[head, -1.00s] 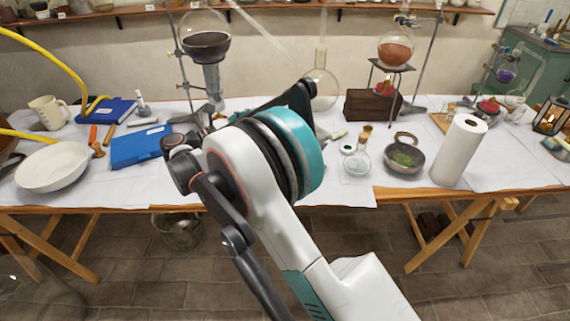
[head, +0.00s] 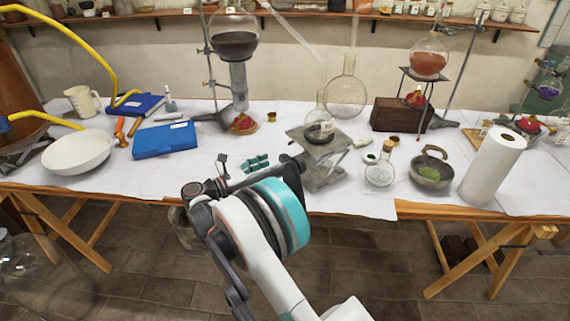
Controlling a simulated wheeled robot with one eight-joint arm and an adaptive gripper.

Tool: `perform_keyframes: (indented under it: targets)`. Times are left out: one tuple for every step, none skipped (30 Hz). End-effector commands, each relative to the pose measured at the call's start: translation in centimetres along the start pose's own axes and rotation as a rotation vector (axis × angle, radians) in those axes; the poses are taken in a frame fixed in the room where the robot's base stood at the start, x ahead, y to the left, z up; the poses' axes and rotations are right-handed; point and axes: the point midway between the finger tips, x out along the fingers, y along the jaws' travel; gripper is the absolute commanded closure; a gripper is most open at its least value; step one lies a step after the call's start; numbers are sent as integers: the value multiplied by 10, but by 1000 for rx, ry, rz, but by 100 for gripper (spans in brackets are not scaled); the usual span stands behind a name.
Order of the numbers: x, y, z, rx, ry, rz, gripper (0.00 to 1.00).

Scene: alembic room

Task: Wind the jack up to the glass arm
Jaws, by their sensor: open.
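The lab jack (head: 324,172) stands near the table's front edge, in the middle of the head view, with its top plate raised on crossed legs. A small clear flask (head: 320,128) with dark contents stands on the plate. The sloping glass arm (head: 297,42) comes down from the upper left toward the flask's neck; I cannot tell the gap between them. My gripper (head: 256,165) is open and appears empty, just left of the jack. The jack's winding knob is not clearly visible, and my arm hides part of the area in front of it.
A large round flask (head: 346,98) stands behind the jack. A stoppered flask (head: 380,172), a stone bowl (head: 431,175) and a paper roll (head: 492,165) are to the right. A blue box (head: 165,140) and white bowl (head: 77,152) lie left.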

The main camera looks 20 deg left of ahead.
Motion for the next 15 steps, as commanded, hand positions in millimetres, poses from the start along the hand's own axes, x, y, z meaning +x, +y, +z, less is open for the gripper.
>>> perform_keyframes:
  targets:
    - [12,0,-2,0,1,-3,36]
    - [17,0,-2,0,1,-4,36]
    - [24,0,-2,0,1,-2,36]
    - [29,0,-2,0,1,-2,36]
    - [34,0,-2,0,1,-3,36]
    - [40,-1,-2,0,1,-3,36]
    - [44,0,-2,0,1,-2,36]
    - [47,0,-2,0,0,-1,36]
    - [51,0,-2,0,0,-1,36]
    - [54,0,-1,0,0,-1,36]
    - [56,0,-1,0,0,-1,36]
    - [59,0,-1,1,0,-1,36]
    - [60,0,-1,1,0,-1,36]
    - [61,0,0,1,0,-1,36]
    - [62,0,0,1,0,-1,36]
